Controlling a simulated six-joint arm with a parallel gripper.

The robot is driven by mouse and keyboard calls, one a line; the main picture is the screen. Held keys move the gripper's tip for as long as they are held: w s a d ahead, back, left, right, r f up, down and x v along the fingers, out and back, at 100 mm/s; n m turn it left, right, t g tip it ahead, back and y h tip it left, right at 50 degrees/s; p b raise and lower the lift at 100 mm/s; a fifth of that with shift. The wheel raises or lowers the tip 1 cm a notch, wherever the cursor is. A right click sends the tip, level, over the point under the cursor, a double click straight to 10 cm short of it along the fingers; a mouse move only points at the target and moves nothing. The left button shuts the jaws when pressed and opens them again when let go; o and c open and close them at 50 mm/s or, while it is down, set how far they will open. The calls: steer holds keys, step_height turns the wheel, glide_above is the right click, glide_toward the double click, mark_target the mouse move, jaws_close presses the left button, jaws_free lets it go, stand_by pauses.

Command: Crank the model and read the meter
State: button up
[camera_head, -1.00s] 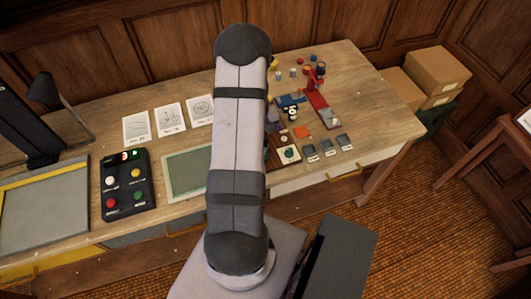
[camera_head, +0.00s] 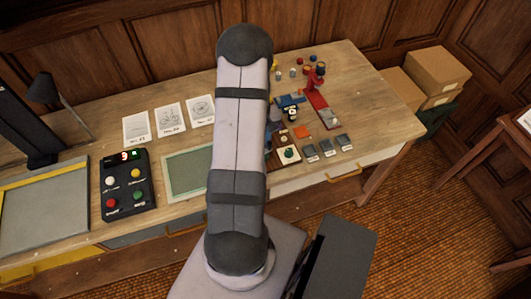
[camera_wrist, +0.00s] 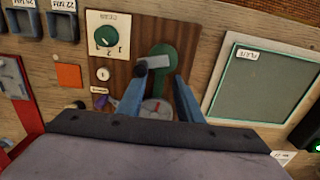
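In the wrist view a brown wooden panel holds the crank, a grey bar (camera_wrist: 154,61) with a dark knob (camera_wrist: 140,68) at its left end, over a green disc (camera_wrist: 163,50). My gripper (camera_wrist: 159,77) has two blue fingers spread apart, with nothing visibly clamped between them. The left fingertip is close to the knob; I cannot tell if they touch. A round pale meter with a red mark (camera_wrist: 156,108) lies between the fingers, its lower part hidden by my gripper. A white panel with a green dial (camera_wrist: 105,36) is beside the crank. My arm hides much of the panel in the head view.
A green plate in a pale frame (camera_wrist: 268,82) lies right of the panel. An orange square (camera_wrist: 69,76), a red stand (camera_wrist: 12,80) and blue-grey bins (camera_wrist: 63,24) are left. In the head view a black button box (camera_head: 127,187) and paper cards (camera_head: 170,118) lie on the bench.

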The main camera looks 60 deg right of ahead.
step_height(320, 180, up, 7)
steer(key=p, duration=0.5)
stand_by(0.6)
stand_by(0.4)
